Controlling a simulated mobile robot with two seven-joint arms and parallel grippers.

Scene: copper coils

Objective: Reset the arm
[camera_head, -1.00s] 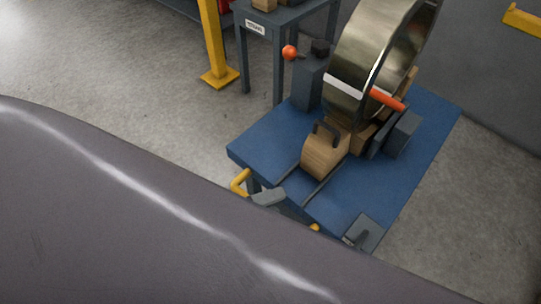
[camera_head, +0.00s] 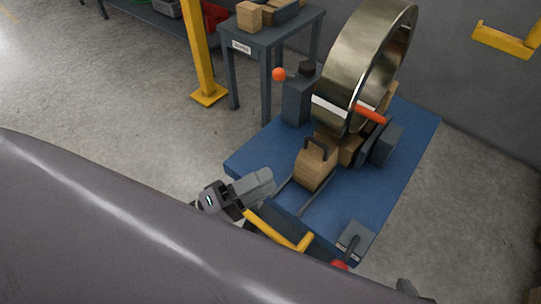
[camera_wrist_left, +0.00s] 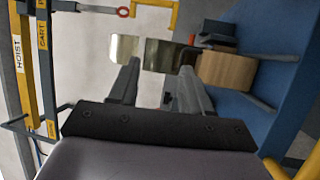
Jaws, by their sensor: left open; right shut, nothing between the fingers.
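My left gripper (camera_head: 262,182) is at the near left corner of the blue platform, beside the wooden block with a dark handle (camera_head: 316,165) and apart from it. In the left wrist view its two grey fingers (camera_wrist_left: 158,88) are spread with nothing gripped. The metal coil (camera_head: 352,70) stands upright on the platform, and its shiny band (camera_wrist_left: 168,56) shows beyond the fingers. The wooden block (camera_wrist_left: 227,70) lies right of the fingers there. A small grey piece at the lower edge of the head view looks like my right gripper (camera_head: 406,287); most of it is hidden.
My own dark arm link covers the lower left of the head view. The blue platform (camera_head: 375,205) carries a post with an orange knob (camera_head: 279,74) and a yellow handle (camera_head: 284,232). A grey table (camera_head: 262,42) and yellow post (camera_head: 200,50) stand behind. Floor at left is clear.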

